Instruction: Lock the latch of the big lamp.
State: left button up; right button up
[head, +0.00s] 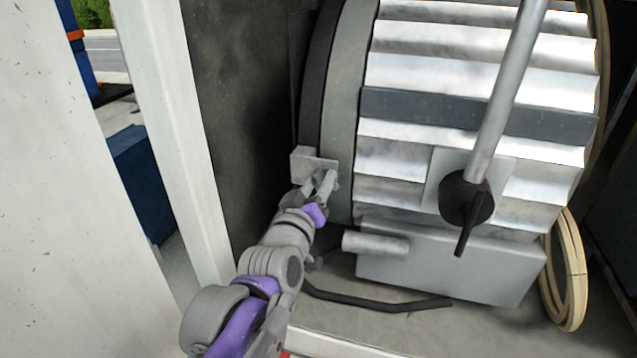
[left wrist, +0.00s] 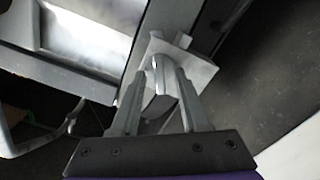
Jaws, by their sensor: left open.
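The big lamp (head: 465,100) is a large drum with a ribbed, bright metal housing and a dark rim, filling the right half of the head view. Its latch (head: 304,163) is a small light-grey block and plate on the left side of the rim. My left gripper (head: 323,186) is at the latch, its fingertips just below and overlapping the plate. In the left wrist view the latch plate (left wrist: 198,68) lies just beyond the open fingers (left wrist: 156,88), and a grey tab shows between them. Whether the fingers touch it I cannot tell. My right gripper is out of view.
A grey metal box with a short cylinder (head: 455,263) sits under the lamp, and a pole (head: 508,90) with a dark knob stands in front of it. A black cable (head: 375,302) lies on the floor. A coiled hose (head: 566,270) hangs right. A white post (head: 170,130) stands left.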

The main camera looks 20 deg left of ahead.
pick_arm(q)
grip_shut()
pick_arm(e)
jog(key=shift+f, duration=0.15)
pick_arm(q)
jog(key=shift+f+m+b, duration=0.1)
jog(key=shift+m+b, duration=0.7)
jog(key=shift+m, duration=0.7)
jog(key=shift+d+m+b, duration=0.15)
jog(key=shift+m+b, duration=0.35)
jog(key=shift+m, duration=0.9)
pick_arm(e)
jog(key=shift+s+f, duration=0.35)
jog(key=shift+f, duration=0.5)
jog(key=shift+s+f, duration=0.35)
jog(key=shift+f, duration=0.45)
pick_arm(q)
grip_release()
jog(key=s+b, duration=0.1)
jog(key=s, duration=1)
jog(key=shift+a, duration=0.2)
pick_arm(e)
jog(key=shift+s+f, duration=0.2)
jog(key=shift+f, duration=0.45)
